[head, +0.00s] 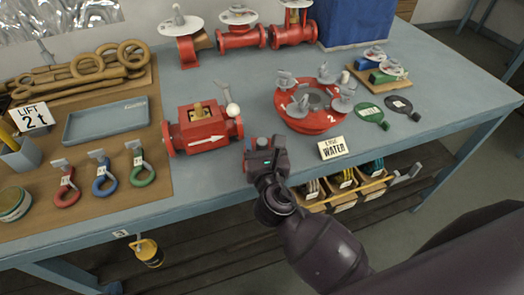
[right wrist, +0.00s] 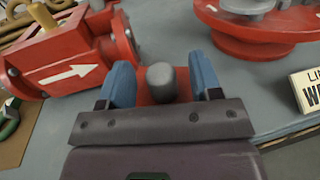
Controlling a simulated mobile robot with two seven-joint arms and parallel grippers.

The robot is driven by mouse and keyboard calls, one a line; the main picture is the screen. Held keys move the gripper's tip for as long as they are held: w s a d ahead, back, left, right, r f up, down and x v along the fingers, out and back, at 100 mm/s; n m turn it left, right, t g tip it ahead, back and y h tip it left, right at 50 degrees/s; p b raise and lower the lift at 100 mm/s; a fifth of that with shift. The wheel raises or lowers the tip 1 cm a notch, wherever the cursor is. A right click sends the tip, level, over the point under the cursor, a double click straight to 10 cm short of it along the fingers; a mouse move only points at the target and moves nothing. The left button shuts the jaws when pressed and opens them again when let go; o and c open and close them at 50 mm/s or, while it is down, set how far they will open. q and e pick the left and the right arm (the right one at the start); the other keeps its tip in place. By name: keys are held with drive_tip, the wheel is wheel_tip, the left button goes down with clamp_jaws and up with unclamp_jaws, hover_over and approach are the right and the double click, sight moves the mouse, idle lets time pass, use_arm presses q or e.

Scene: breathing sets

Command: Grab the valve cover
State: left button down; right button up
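The red valve body (head: 201,133) with a white arrow lies on the bench, its top open with a brass part showing; it is at the left in the right wrist view (right wrist: 68,58). A red piece with a grey knob (right wrist: 161,83), which looks like the valve cover, sits between the blue fingers of my right gripper (right wrist: 161,90). The fingers stand apart, one on each side of it, close to its edges; whether they press on it is unclear. In the head view my right gripper (head: 264,153) largely hides this piece. My left gripper is not in view.
A red round flange (head: 310,118) with grey valves stands to the right, behind a water sign (head: 333,148). Red pipe valves (head: 240,37) stand at the back. The bench is clear behind my right gripper.

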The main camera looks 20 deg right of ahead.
drive_tip(key=c, duration=1)
clamp_jaws()
drive_tip(key=shift+r, duration=0.15)
